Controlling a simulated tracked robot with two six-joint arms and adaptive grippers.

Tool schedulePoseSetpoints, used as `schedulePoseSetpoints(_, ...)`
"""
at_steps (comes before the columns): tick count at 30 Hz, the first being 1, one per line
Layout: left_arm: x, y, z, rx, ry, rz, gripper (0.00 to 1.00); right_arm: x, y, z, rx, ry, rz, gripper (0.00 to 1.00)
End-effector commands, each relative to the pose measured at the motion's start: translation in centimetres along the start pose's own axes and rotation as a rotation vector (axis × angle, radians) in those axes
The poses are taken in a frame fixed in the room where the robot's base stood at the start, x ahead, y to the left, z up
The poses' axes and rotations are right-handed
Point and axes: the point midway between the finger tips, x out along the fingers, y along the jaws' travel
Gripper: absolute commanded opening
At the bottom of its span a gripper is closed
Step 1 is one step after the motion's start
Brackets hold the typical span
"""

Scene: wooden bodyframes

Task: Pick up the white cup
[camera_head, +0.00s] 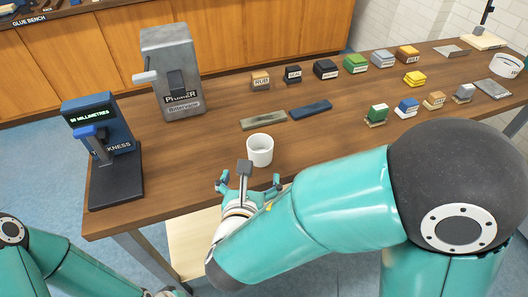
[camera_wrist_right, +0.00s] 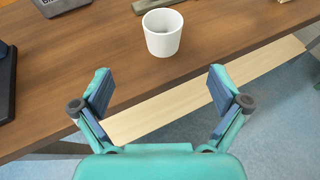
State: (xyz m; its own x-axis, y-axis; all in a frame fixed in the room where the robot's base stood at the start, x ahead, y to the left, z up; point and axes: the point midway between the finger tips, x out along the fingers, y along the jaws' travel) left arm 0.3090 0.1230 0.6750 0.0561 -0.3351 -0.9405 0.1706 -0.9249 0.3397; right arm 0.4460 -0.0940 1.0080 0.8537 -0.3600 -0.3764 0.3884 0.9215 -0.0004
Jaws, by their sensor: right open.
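The white cup (camera_head: 260,151) stands upright on the wooden table near its front edge, in the middle of the head view. In the right wrist view the cup (camera_wrist_right: 162,34) is at the top centre, beyond the fingertips. My right gripper (camera_head: 248,183) is open and empty, just in front of the cup and apart from it. Its two fingers (camera_wrist_right: 160,88) are spread wide in the right wrist view, with the table edge and a pale board between them. Part of my left arm shows at the lower left of the head view, but its gripper jaws cannot be made out.
A grey primer dispenser (camera_head: 168,85) and a dark thickness gauge (camera_head: 115,170) stand left of the cup. Behind it lie a grey-green strip (camera_head: 263,120) and a blue strip (camera_head: 311,109). Several coloured labelled blocks fill the right side. A pale board (camera_head: 190,245) lies below the front edge.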

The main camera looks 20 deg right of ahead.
Motion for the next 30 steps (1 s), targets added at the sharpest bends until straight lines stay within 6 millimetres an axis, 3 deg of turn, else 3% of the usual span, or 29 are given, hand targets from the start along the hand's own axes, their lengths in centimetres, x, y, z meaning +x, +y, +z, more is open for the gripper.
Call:
schedulePoseSetpoints(12,-0.9,0.3,0.0,0.000,0.000,0.000,0.40,8.4,-0.3,-0.1,0.002,0.007,-0.008,0.98)
schedulePoseSetpoints(23,-1.7,0.6,0.0,0.000,0.000,0.000,0.40,11.3,-0.4,0.2,0.002,0.007,-0.007,0.98)
schedulePoseSetpoints(30,-3.1,1.1,0.0,0.000,0.000,0.000,0.40,14.6,-0.6,0.7,0.002,0.009,-0.008,0.98)
